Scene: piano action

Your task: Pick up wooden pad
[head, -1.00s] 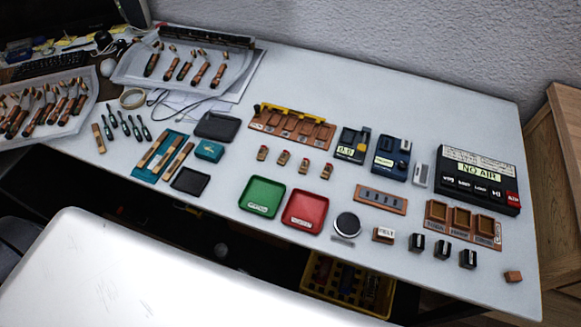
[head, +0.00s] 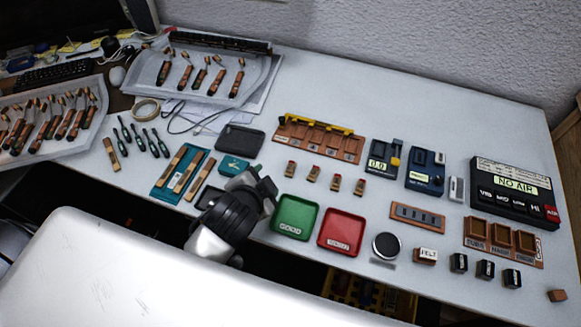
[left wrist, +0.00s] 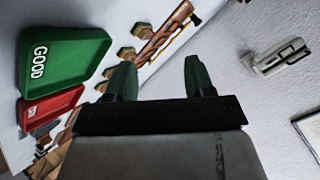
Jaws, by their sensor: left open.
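A small brown wooden block (head: 557,295), which looks most like the wooden pad, lies alone at the table's front right corner in the head view. No label confirms it. My left gripper (head: 263,183) is over the front part of the table, between the teal box (head: 234,165) and the green GOOD tray (head: 295,217), far to the left of the block. Its two dark green fingers (left wrist: 160,75) stand apart with nothing between them in the left wrist view. The block is not seen in that view. My right gripper is not in view.
The red tray (head: 341,233), round black disc (head: 386,246), felt block (head: 425,256) and several black blocks (head: 485,270) line the front between gripper and wooden block. A three-compartment wooden tray (head: 503,243) and NO AIR box (head: 513,191) stand behind. The table's back right is clear.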

